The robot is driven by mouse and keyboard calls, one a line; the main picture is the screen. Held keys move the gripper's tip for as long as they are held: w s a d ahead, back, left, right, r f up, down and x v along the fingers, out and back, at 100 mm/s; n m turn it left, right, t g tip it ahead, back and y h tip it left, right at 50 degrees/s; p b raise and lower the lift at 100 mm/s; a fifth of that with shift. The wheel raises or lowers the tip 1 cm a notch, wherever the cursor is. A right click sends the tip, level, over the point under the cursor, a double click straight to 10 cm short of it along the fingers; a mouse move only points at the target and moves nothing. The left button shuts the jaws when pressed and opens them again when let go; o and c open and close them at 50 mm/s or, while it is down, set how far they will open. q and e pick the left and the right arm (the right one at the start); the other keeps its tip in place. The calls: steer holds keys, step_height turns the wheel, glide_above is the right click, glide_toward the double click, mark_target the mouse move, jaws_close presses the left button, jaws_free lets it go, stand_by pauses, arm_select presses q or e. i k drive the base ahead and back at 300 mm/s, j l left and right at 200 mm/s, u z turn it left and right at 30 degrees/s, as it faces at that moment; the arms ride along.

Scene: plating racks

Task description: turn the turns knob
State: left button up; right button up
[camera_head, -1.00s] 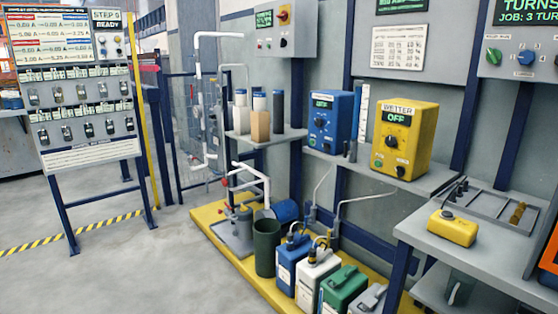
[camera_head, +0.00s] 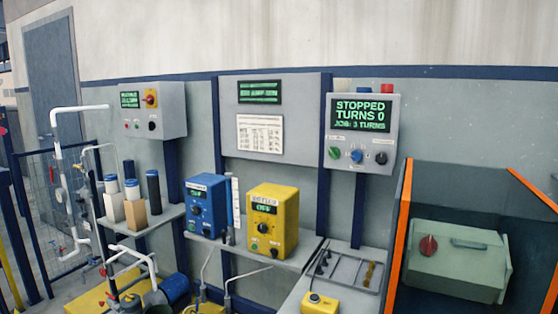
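A grey control box (camera_head: 362,132) hangs on the wall at right of centre. Its screen (camera_head: 360,113) reads STOPPED, TURNS 0, JOB: 3 TURNS in green. Below the screen are a green knob (camera_head: 334,153), a blue knob (camera_head: 356,156) and a black knob (camera_head: 380,158). The small labels above them are too small to read, so I cannot tell for sure which one is the turns knob. A blue part and a red part stick up from the box's top. Neither of my grippers is in view.
A shelf below holds a blue unit (camera_head: 207,205) and a yellow unit (camera_head: 272,220). A bench with a rack (camera_head: 340,270) and a yellow button box (camera_head: 320,303) stands below the control box. An orange-edged enclosure (camera_head: 460,185) with a grey-green lidded box (camera_head: 458,262) is at right.

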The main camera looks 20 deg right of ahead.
mark_target(357, 155)
steer(key=z, duration=1.2)
